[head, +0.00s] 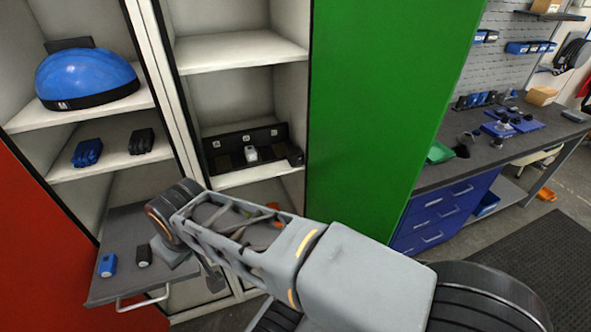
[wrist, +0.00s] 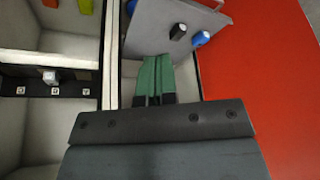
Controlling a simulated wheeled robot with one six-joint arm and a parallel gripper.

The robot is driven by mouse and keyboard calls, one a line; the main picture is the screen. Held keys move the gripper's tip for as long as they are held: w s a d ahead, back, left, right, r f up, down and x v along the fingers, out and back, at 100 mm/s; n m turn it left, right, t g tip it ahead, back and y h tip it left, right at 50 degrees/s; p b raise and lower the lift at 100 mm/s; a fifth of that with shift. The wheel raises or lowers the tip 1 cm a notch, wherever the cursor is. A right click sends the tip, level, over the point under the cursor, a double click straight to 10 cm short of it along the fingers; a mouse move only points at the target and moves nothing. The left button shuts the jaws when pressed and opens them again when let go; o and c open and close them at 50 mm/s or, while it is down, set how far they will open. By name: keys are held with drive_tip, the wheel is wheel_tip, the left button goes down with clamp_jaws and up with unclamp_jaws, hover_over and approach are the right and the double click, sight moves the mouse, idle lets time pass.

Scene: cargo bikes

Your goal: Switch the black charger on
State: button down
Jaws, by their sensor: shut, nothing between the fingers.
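A small black device (head: 144,255) with a pale end stands beside a blue one on a grey pull-out shelf (head: 122,222) at lower left. It also shows at the top of the wrist view (wrist: 178,31). A black box (head: 295,156) sits at the right end of a dark socket rail (head: 219,146) in the middle locker. I cannot tell which of these is the black charger, and no switch is clear. My gripper (wrist: 155,62) has its green fingers together, empty, pointing towards the pull-out shelf's side. In the head view my arm hides part of that shelf.
A blue device (head: 107,265) stands on the pull-out shelf. A grey-white device (head: 251,153) sits at the socket rail. Blue gloves (head: 88,152), black gloves (head: 141,141) and a blue helmet (head: 87,76) lie on the left locker's shelves. A green door (head: 380,90) stands right.

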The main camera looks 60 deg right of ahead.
drive_tip(key=w+d+f+m+t+h+b, duration=0.5)
drive_tip(key=w+d+f+m+t+b, duration=0.3)
drive_tip(key=w+d+m+b, duration=0.6)
drive_tip(key=s+d+f+m+g+h+b, duration=0.2)
drive_tip(key=s+d+m+g+h, duration=0.1)
drive_tip(key=d+m, duration=0.3)
drive_tip(key=s+d+f+m+g+h+b, duration=0.3)
drive_tip(key=s+d+m+h, duration=0.2)
drive_tip(key=d, duration=0.4)
drive_tip(key=s+d+f+m+g+h+b, duration=0.2)
drive_tip(key=s+d+m+g+h+b, duration=0.1)
drive_tip(key=d+m, duration=0.5)
drive_tip(key=s+g, duration=0.1)
drive_tip(key=s, duration=0.1)
drive_tip(key=shift+s+d+f+h, duration=0.15)
drive_tip(key=shift+s+f+h, duration=0.15)
drive_tip(key=shift+s+h, duration=0.1)
drive_tip(key=b, duration=0.1)
approach(301, 165)
drive_tip(key=s+d, duration=0.2)
drive_tip(key=d, duration=0.3)
drive_tip(key=shift+w+d+f, duration=0.1)
drive_tip(key=shift+w+d, duration=0.25)
drive_tip(key=shift+w, duration=0.4)
drive_tip(key=shift+w+d+f, duration=0.1)
drive_tip(key=shift+w+d, duration=0.25)
drive_tip(key=shift+w, duration=0.4)
